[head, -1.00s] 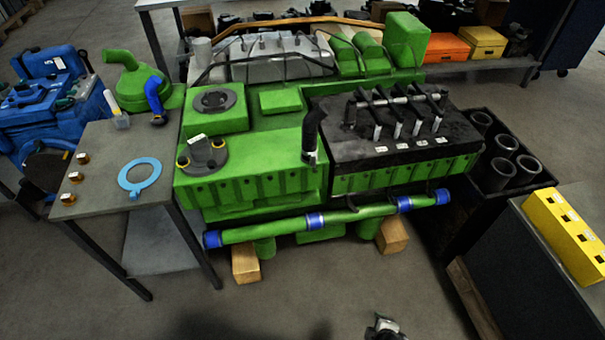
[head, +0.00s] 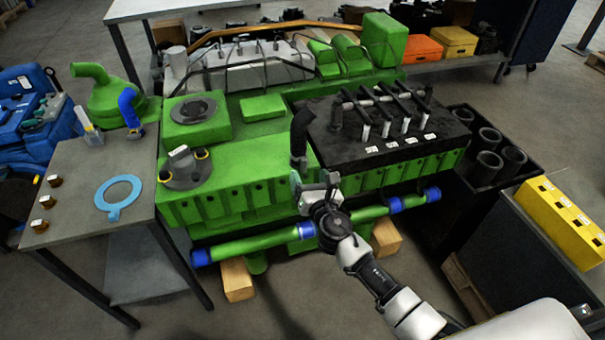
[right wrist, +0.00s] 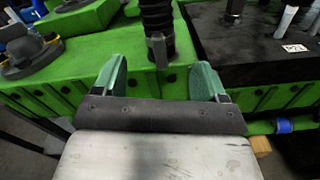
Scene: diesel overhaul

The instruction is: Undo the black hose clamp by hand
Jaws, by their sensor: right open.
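The black hose (head: 300,132) stands up from the front of the green engine block (head: 240,170), beside the black cylinder head cover. It also shows at the top of the right wrist view (right wrist: 156,14). The dark clamp (right wrist: 158,50) is around the hose's lower end, with a lug facing me. My right gripper (head: 314,184) is in front of the engine, just below and in front of the hose's foot. In the right wrist view its two green fingers (right wrist: 162,76) are spread apart with nothing between them, and the clamp is beyond their tips. My left gripper is not in view.
A grey table (head: 85,200) with a blue ring (head: 118,196) is at left. A yellow block (head: 562,215) lies on a bench at right.

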